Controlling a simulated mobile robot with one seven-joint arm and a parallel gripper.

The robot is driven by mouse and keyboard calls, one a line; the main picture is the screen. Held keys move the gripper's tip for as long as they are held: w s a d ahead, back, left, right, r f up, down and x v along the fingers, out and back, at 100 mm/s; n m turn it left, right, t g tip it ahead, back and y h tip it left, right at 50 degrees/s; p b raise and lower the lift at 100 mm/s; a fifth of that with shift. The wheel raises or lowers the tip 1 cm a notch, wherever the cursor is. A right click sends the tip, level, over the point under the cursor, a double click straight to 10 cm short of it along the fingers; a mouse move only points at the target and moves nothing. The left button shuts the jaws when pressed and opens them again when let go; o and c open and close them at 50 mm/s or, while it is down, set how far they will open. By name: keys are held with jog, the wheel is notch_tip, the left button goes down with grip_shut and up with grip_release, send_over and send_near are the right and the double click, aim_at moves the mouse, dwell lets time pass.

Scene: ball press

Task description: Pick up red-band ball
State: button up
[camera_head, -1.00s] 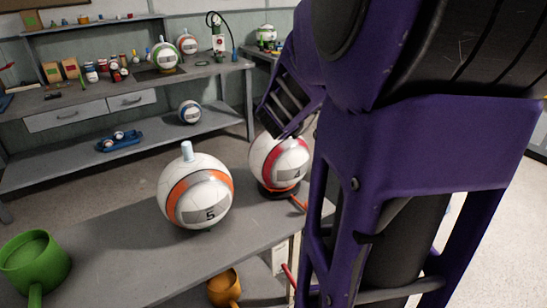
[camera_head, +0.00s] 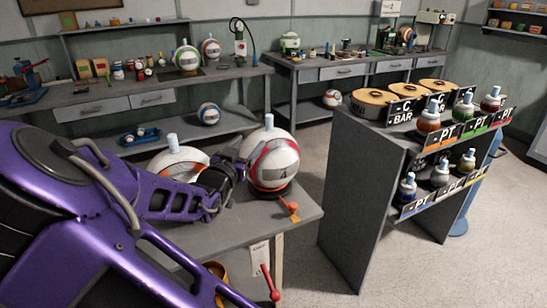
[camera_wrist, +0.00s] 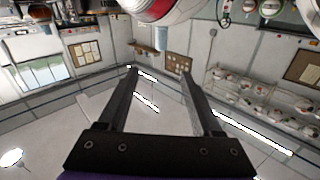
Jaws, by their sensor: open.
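The red-band ball (camera_head: 280,160) is white with a red band, a "4" on its front and a pale blue cap on top. It sits on a dark ring at the far end of the grey bench (camera_head: 285,212). My gripper (camera_head: 230,165) is just left of it, partly hidden by my purple arm. In the wrist view my gripper (camera_wrist: 160,72) is open, with nothing between its fingers. The red-band ball (camera_wrist: 160,10) shows there at the top edge, beyond the fingertips. I cannot tell in the head view whether a finger touches it.
An orange-band ball (camera_head: 178,160) stands left of my gripper, partly hidden by my arm.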

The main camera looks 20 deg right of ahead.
aim_at(268, 125)
jog(key=shift+n, duration=0.5)
jog(key=x, duration=0.5)
jog(key=f+b+x, duration=0.1)
jog(key=x, duration=0.5)
jog(key=f+b+x, duration=0.1)
jog(key=x, duration=0.5)
jog(key=shift+w+a+f, duration=0.1)
jog(key=shift+w, duration=0.15)
grip_shut()
dwell(0.3)
